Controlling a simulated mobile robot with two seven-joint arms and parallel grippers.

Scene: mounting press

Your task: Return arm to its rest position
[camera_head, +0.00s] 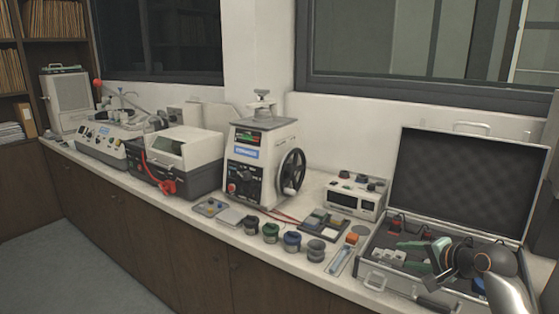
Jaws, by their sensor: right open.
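My right arm (508,290) comes in from the lower right. My right gripper (418,262) is open, over the front part of an open metal case (374,277) at the right end of the counter. My left gripper is not in view. The mounting press (259,165), white with a black handwheel (291,172), stands mid-counter, well left of my right gripper.
Several small round containers (292,240) line the counter's front edge left of the case. A small white device with a display (354,195) stands behind them. The case's raised lid (460,180) stands behind my gripper. More machines (178,160) fill the left side.

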